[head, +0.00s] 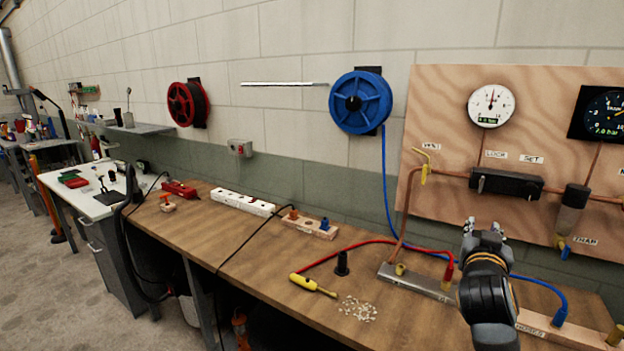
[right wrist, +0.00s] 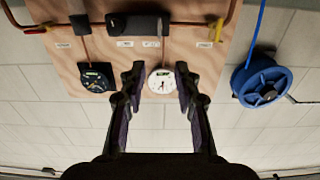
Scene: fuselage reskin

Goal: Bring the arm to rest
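My right arm comes up from the bottom right in the head view, with its right gripper (head: 484,230) raised above the workbench (head: 240,242) in front of the plywood panel (head: 445,110). In the right wrist view, which looks upside down, the two fingers of that gripper (right wrist: 160,76) stand apart with nothing held between them. The white round gauge (head: 491,105) shows beyond the gap, on the panel. My left gripper is not in view.
A blue reel (head: 361,102) hangs on the wall.

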